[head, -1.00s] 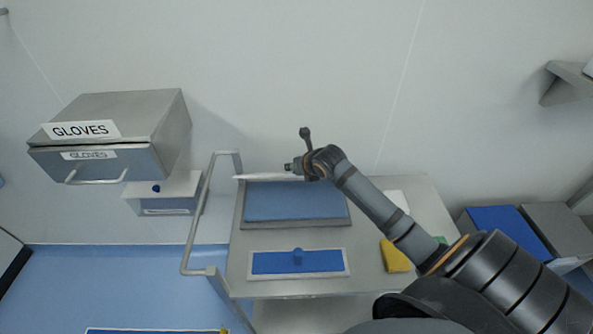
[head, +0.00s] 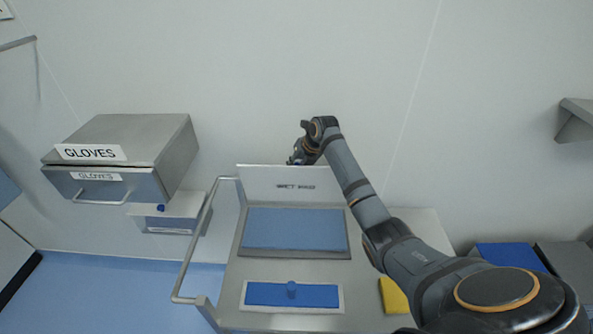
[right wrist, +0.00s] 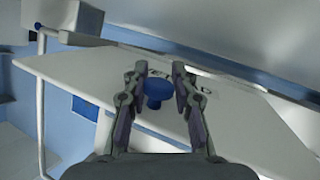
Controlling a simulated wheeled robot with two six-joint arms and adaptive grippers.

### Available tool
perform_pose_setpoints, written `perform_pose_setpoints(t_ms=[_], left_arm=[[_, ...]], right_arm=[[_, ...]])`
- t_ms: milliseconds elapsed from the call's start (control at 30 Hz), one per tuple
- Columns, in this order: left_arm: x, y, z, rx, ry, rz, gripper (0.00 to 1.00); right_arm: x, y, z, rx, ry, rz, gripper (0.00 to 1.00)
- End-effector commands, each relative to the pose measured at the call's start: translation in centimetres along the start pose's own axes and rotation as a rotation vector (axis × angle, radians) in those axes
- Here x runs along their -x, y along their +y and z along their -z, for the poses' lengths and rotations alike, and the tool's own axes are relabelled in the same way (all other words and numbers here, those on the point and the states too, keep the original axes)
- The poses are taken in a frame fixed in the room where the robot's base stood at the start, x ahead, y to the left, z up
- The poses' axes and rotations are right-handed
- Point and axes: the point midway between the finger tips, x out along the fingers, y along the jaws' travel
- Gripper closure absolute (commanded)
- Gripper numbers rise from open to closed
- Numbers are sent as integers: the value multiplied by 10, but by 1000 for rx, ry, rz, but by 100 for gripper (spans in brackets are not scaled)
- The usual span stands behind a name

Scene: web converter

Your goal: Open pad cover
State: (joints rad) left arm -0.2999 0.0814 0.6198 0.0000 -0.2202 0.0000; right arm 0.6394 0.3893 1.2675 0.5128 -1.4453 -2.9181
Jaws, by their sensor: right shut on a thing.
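The pad cover (head: 262,181), a white plate lettered "WET PAD", stands raised at the back edge of the grey pad tray. Its face shows above the blue pad (head: 295,229), which lies uncovered. My right gripper (head: 297,160) is at the cover's top edge, partly hidden behind it and the wrist. In the right wrist view my right gripper (right wrist: 157,82) is shut on the cover's blue knob (right wrist: 157,94), one finger on each side. The white cover (right wrist: 80,72) spreads out beyond the fingers there. My left gripper is out of view.
A cart handle (head: 197,250) rises at the left. A gloves box (head: 124,160) hangs on the wall behind.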

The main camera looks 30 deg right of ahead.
Motion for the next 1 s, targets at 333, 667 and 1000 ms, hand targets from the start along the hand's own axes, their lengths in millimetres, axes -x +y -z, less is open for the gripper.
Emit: perform_pose_setpoints(t_ms=[333, 667, 1000], left_arm=[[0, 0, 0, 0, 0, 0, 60], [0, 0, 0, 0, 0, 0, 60], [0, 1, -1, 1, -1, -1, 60]], right_arm=[[2, 1, -7, 2, -15, -2, 100], [2, 0, -6, 1, -11, -1, 51], [3, -1, -4, 1, -6, 0, 50]])
